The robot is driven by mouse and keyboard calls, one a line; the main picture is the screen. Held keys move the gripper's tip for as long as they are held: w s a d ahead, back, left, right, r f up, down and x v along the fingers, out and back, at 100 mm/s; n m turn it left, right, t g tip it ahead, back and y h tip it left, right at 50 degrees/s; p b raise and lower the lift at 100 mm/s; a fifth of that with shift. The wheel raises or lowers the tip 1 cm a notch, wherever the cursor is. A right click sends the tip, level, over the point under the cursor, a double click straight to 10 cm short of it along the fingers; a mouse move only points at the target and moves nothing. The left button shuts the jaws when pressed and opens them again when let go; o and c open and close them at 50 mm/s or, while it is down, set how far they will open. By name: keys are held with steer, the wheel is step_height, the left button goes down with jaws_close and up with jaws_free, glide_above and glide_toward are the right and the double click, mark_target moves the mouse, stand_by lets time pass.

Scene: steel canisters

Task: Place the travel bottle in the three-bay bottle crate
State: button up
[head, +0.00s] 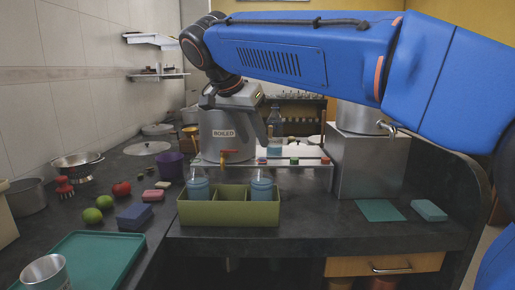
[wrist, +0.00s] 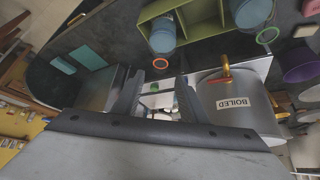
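The green three-bay bottle crate (head: 228,213) sits on the dark counter; it also shows at the top of the wrist view (wrist: 200,22). A blue-bodied bottle (head: 198,188) stands in its left bay and a similar bottle (head: 262,188) in its right bay; the middle bay looks empty. A clear bottle with blue in its lower part (head: 275,124) stands behind the crate, near the white shelf. I cannot tell which is the travel bottle. My gripper (wrist: 155,105) is open, with nothing visible between its fingers, above and behind the crate beside the steel canister.
A steel box (head: 365,165) stands right. A teal tray (head: 95,262), limes and a blue block crowd the left.

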steer(key=shift+v, duration=2.55)
steer(key=s+d+f+n+y, duration=0.1)
steer(key=s+d+f, duration=0.2)
steer(key=d+f, duration=0.3)
steer(key=s+d+f+n+g, duration=0.1)
steer(key=s+d+f+n, duration=0.2)
steer(key=d, duration=0.5)
steer(key=s+d+f+y, duration=0.1)
steer(key=s+d+f, duration=0.2)
steer(key=d+f, duration=0.3)
steer(key=s+d+f+n+y, duration=0.1)
steer(key=s+d+f, duration=0.4)
steer(key=f, duration=0.5)
steer(key=s+d+f+n, duration=0.2)
steer(key=s+d+f, duration=0.3)
steer(key=s+f, duration=0.5)
steer(key=shift+s+f+y, duration=0.15)
steer(key=shift+f+y, duration=0.05)
steer(key=shift+y, duration=0.2)
steer(key=shift+d, duration=0.1)
